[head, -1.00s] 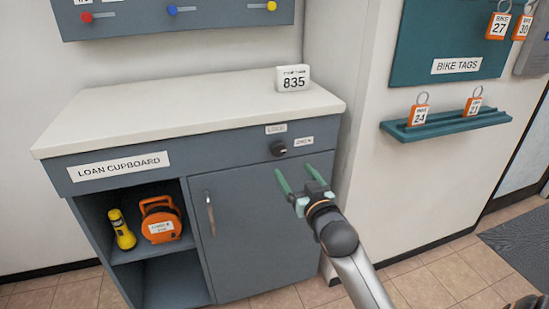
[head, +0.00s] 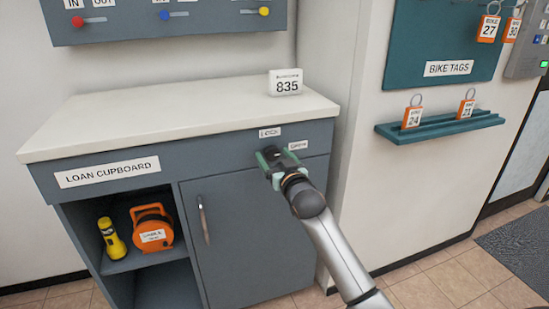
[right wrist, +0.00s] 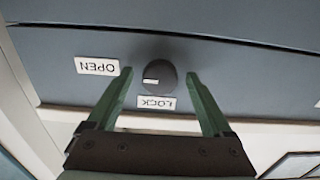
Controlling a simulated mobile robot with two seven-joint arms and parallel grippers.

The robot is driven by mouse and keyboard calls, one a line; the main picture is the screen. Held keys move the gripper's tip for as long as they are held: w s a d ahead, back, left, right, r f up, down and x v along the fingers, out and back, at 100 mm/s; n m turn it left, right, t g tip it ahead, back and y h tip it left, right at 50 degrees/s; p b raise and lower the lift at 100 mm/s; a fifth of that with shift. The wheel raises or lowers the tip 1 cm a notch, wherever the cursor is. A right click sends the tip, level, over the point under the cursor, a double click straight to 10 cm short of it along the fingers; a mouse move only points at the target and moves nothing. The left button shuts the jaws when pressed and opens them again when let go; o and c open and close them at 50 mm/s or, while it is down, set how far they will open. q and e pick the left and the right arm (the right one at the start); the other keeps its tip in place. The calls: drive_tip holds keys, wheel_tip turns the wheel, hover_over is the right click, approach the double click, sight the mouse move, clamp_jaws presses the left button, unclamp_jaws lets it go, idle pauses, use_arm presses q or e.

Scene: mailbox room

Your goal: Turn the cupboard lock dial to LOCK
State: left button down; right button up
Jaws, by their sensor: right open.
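The black round lock dial (right wrist: 160,75) sits on the blue-grey upper panel of the loan cupboard (head: 110,205). In the right wrist view, which is upside down, its white mark points left, to the side of the OPEN label (right wrist: 97,66). The LOCK label (right wrist: 157,102) is just below the dial there; in the head view the LOCK label (head: 270,132) is above it. My right gripper (head: 268,157) is open, its green fingers on either side of the dial. Contact cannot be told. In the head view the gripper partly hides the dial. My left gripper is out of view.
A white block marked 835 (head: 286,82) stands on the white countertop (head: 170,110). The cupboard door handle (head: 203,220) is left of my arm. A yellow torch (head: 111,240) and an orange case (head: 151,228) sit on the open shelf. A tag ledge (head: 440,126) juts from the right wall.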

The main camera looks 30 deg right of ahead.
clamp_jaws()
idle(0.6)
